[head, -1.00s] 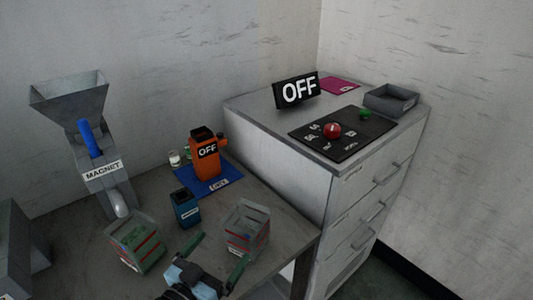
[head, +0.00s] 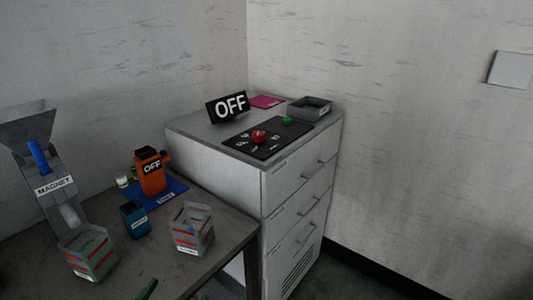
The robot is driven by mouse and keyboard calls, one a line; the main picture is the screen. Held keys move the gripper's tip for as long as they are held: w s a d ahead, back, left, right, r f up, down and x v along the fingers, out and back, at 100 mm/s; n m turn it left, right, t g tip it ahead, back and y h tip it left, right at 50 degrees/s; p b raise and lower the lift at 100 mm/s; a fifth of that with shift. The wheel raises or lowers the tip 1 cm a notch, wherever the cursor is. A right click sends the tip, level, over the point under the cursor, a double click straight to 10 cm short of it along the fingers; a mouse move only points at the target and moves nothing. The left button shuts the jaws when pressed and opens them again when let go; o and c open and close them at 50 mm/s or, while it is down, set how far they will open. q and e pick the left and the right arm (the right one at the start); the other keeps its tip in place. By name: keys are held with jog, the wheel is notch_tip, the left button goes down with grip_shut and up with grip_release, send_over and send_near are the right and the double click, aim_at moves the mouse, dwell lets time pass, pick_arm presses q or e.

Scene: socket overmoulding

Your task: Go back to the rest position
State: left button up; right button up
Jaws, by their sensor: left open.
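My left gripper (head: 172,292) shows only at the bottom edge of the head view. Its green fingertips are apart with nothing seen between them, and the rest of it is cut off by the frame. It is over the front of the grey table (head: 225,238), in front of two clear bins with red stripes, the left bin (head: 88,254) and the right bin (head: 192,229). It looks apart from both. My right gripper is not in view.
On the table stand a hopper labelled MAGNET (head: 53,187), an orange device reading OFF (head: 151,175) on a blue mat (head: 174,190), and a blue container (head: 135,219). A drawer cabinet (head: 215,165) carries an OFF sign (head: 228,106), a black button panel (head: 262,147) and a grey tray (head: 310,112).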

pick_arm(q)
jog(key=s+a+f+n+g+y+p, duration=0.1)
jog(key=s+f+g, duration=0.7)
jog(key=s+f, duration=1.4)
jog(key=shift+s+a+f+g+y+p, duration=0.2)
jog(key=shift+s+g+y+p, duration=0.15)
jog(key=shift+s+y, duration=0.65)
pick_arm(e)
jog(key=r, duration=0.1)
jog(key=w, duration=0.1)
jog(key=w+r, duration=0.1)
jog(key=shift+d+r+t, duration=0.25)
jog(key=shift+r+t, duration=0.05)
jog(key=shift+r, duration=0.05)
pick_arm(q)
jog(key=shift+s, duration=0.2)
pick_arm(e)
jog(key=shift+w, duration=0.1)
